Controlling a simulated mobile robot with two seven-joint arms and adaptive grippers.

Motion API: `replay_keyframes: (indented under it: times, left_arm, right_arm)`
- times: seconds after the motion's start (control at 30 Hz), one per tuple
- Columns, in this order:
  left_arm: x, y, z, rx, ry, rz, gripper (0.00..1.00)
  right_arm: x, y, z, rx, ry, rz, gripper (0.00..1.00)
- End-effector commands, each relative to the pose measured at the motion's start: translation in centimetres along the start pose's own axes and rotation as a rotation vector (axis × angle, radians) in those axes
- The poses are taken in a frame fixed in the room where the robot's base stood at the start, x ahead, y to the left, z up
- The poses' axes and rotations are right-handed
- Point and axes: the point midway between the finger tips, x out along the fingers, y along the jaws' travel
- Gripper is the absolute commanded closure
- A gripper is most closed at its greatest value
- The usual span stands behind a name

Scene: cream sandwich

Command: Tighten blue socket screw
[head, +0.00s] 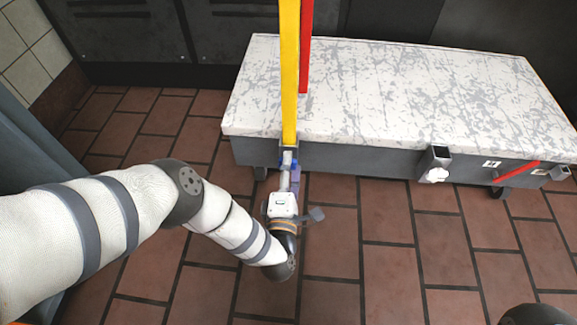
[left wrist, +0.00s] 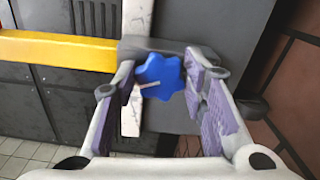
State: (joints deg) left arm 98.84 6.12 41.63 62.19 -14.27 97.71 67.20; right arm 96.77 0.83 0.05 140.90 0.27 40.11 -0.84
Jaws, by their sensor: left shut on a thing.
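The blue socket screw (left wrist: 160,76) is a lobed knob on the side of a grey socket (left wrist: 145,48) in the left wrist view. Only small bits of its blue show in the head view (head: 294,163). A yellow post (head: 289,75) stands upright in that socket at the cart's front left. My left gripper (head: 288,172) is at the socket, low in front of the cart. In the left wrist view its two fingers are on either side of the blue screw, shut on it. My right gripper is not in view.
The low cart (head: 400,95) has a worn white top and grey sides. Another socket (head: 438,155) with a white knob is on the front. Dark cabinets (head: 130,35) stand behind. The tiled floor (head: 390,260) in front is clear.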

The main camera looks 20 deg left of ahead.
Motion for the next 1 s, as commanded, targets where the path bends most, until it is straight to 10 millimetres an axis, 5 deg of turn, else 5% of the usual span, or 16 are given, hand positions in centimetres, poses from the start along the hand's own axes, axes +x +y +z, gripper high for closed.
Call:
replay_keyframes:
  times: [1.0]
  left_arm:
    - [0.0,-0.33,-0.28,0.962,0.002,0.0,0.89]
  right_arm:
    - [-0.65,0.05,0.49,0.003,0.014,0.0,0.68]
